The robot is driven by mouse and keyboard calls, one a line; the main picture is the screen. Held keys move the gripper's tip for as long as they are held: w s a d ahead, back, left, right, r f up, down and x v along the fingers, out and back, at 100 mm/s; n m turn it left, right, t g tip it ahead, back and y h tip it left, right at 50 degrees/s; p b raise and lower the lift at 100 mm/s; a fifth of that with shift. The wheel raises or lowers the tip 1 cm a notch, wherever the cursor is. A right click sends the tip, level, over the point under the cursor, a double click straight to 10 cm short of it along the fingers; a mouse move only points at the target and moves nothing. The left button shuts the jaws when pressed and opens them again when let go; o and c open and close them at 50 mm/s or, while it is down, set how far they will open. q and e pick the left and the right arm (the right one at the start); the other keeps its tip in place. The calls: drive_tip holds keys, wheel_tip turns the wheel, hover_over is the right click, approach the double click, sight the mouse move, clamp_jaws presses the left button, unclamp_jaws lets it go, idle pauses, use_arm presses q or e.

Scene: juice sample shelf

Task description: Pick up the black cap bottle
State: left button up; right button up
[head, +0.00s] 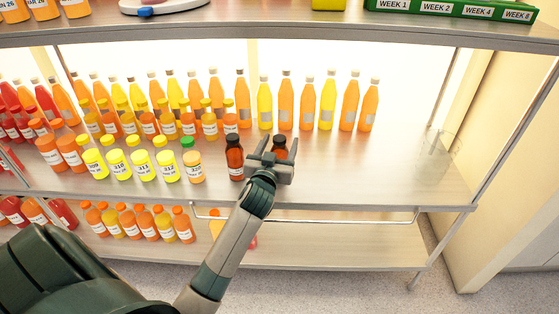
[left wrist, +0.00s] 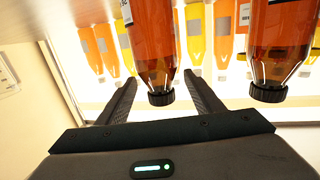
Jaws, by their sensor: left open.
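Two brown bottles with black caps stand on the middle shelf. The left one (head: 235,158) is in plain view and has a white label. The right one (head: 280,146) is partly hidden by my left gripper (head: 279,153). The left wrist view is upside down, so caps point downward. There, the open fingers of my left gripper (left wrist: 162,85) reach toward the right bottle (left wrist: 153,45), which shows between them. I cannot tell whether they touch it. The left bottle (left wrist: 280,45) shows outside the fingers. My right gripper is not in view.
A row of small labelled bottles (head: 168,166) stands left of the brown bottles. Tall orange and yellow bottles (head: 307,103) stand behind. An upper shelf (head: 300,36) hangs above, and a rail (head: 320,220) runs below the front edge.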

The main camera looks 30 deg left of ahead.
use_arm(q)
drive_tip(key=c, duration=1.5)
clamp_jaws()
drive_tip(key=shift+r, duration=0.15)
